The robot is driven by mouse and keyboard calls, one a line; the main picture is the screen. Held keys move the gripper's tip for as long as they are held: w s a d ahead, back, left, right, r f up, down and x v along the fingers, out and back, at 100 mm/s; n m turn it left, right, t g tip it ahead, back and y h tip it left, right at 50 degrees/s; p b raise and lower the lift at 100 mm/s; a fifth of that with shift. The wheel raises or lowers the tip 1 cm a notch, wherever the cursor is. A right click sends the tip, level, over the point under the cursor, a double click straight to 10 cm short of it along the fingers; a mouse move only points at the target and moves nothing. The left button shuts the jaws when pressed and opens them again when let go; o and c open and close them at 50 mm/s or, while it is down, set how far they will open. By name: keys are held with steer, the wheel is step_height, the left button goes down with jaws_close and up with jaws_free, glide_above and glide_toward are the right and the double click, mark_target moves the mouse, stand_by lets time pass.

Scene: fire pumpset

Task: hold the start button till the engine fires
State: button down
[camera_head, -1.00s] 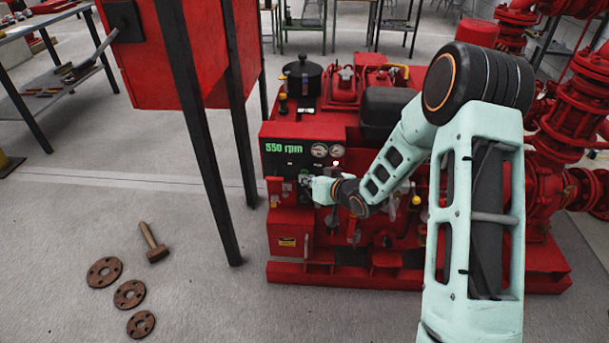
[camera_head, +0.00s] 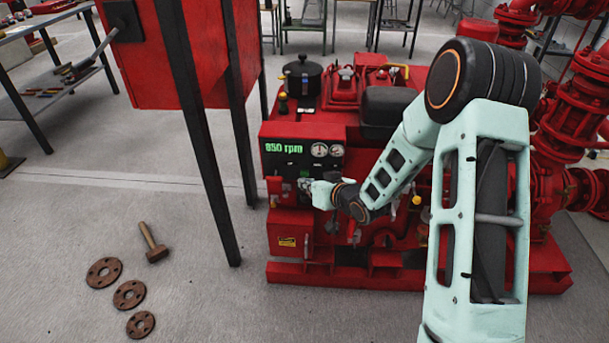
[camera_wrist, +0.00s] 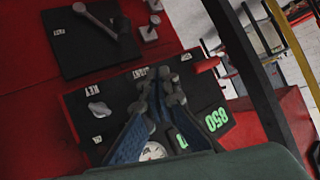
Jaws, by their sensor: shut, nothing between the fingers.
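The red engine set (camera_head: 290,225) stands in the middle of the head view. Its black control panel (camera_head: 275,163) has a green display (camera_head: 284,149) reading 850 rpm. The display (camera_wrist: 216,118) also shows in the wrist view, beside my fingers. My gripper (camera_head: 305,185) is at the lower part of the panel. In the wrist view my gripper (camera_wrist: 165,80) has its fingertips together, empty, over the panel near a small white label. I cannot make out the start button; the fingers cover that spot, and contact is not clear. A grey key switch (camera_wrist: 99,109) sits to the left.
A red box on black legs (camera_head: 150,60) stands close to the panel's left. Red pipes and valves (camera_head: 570,130) rise at the right. A hammer (camera_head: 152,243) and rusty flanges (camera_head: 104,271) lie on the floor. A lever (camera_wrist: 95,18) is on another plate.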

steer(key=s, duration=0.5)
steer(key=shift+b, duration=0.4)
